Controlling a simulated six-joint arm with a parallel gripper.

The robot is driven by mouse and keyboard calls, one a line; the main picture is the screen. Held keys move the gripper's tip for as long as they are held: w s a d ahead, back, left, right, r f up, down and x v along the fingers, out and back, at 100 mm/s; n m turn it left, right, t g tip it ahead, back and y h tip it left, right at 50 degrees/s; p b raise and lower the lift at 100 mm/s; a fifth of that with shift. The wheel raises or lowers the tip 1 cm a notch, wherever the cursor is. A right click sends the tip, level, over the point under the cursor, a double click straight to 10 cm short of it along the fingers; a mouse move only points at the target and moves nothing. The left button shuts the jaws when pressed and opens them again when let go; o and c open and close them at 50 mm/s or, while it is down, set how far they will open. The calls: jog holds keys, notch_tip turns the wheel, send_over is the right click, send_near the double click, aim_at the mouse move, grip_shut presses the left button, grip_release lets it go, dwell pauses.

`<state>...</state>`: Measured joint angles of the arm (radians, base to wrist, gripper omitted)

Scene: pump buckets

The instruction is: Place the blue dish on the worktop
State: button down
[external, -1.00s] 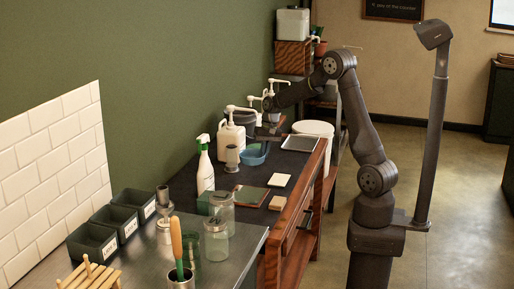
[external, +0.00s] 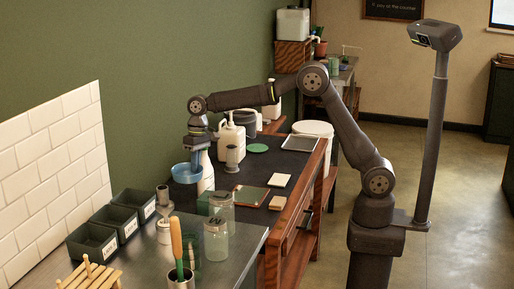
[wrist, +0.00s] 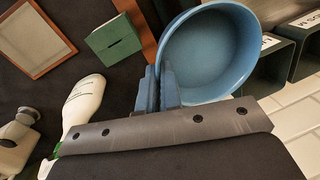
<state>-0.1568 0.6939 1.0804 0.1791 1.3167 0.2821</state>
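The blue dish (external: 184,175) is up in the air beside the white spray bottle (external: 207,180), near the green wall. My gripper (external: 196,160) is shut on the dish's rim. In the wrist view the blue dish (wrist: 215,50) looks empty, and the blue-grey fingers of my gripper (wrist: 160,88) pinch its near edge. The worktop has a dark surface (external: 240,192) and a grey metal part (external: 240,240) nearer the camera. The dish's height above it is hard to tell. The spray bottle's head is hidden behind my gripper in the external view.
Dark labelled bins (external: 115,218) stand along the tiled wall. A white pump jug (external: 231,140) and a grey dispenser (external: 232,157) stand behind the spray bottle.

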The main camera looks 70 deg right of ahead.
jog(key=a+r, duration=0.6)
jog(key=a, duration=0.3)
jog(key=a+r, duration=0.5)
jog(key=a, duration=0.4)
jog(key=m, duration=0.1)
send_over(167, 266)
notch_tip(167, 266, down, 4)
jog(key=f, duration=1.7)
jog(key=shift+s+d, duration=0.1)
jog(key=shift+d, duration=0.15)
jog(key=shift+f, duration=0.15)
jog(key=c, duration=2)
grip_release()
jog(key=shift+f, duration=0.1)
jog(key=o, duration=0.4)
jog(key=r, duration=0.4)
jog(key=d+r, duration=0.1)
jog(key=r, duration=0.3)
jog(key=d+r, duration=0.1)
jog(key=r, duration=0.3)
jog(key=shift+s+d+r, duration=0.1)
jog(key=shift+s, duration=0.1)
